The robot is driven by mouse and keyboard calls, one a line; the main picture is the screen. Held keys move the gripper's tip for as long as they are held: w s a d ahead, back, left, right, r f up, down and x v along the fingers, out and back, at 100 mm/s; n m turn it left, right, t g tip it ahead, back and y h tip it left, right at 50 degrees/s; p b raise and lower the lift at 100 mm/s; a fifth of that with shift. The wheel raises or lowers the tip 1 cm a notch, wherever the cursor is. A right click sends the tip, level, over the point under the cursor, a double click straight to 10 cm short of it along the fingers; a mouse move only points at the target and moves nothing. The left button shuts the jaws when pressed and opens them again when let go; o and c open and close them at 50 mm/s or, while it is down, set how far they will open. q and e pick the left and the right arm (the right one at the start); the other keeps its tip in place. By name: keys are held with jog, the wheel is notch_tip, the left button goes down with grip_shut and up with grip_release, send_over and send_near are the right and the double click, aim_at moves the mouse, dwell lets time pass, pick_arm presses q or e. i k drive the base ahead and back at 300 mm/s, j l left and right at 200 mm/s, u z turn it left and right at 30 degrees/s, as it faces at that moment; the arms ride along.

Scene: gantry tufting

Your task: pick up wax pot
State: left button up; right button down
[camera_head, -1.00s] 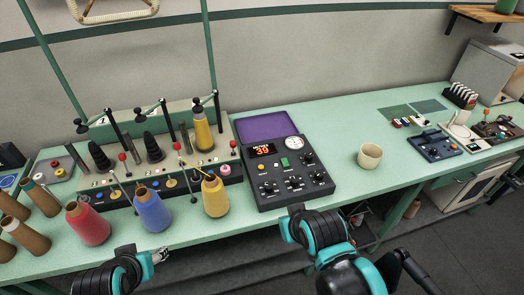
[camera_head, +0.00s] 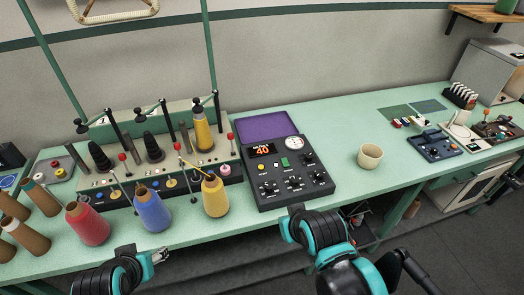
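A small cream pot (camera_head: 370,157), which looks like the wax pot, stands upright on the green table to the right of the dark control box. It is open at the top and nothing touches it. My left gripper (camera_head: 163,255) is low at the table's front edge, below the blue cone, well to the left of the pot. Its fingers are small and their opening is unclear. My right arm (camera_head: 325,235) is in front of the table, below and left of the pot. Its gripper fingertips cannot be made out.
The control box (camera_head: 285,185) shows 40. Thread cones in red (camera_head: 88,224), blue (camera_head: 152,211) and yellow (camera_head: 215,197) stand at the left before a rack with thin posts. A blue device (camera_head: 437,146) sits right of the pot. The table (camera_head: 345,120) around the pot is clear.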

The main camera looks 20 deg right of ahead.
aim_at(370, 155)
jog(key=z, duration=1.6)
jog(key=i+l+u, duration=0.3)
jog(key=i+l, duration=0.2)
jog(key=i+l+u, duration=0.15)
jog(key=l, duration=0.25)
jog(key=i+l+u, duration=0.3)
jog(key=i+l, duration=0.15)
jog(key=l, duration=0.3)
jog(key=i+l+u, duration=0.15)
jog(key=l, duration=0.2)
jog(key=i+l+u, duration=0.15)
jog(key=l, duration=0.25)
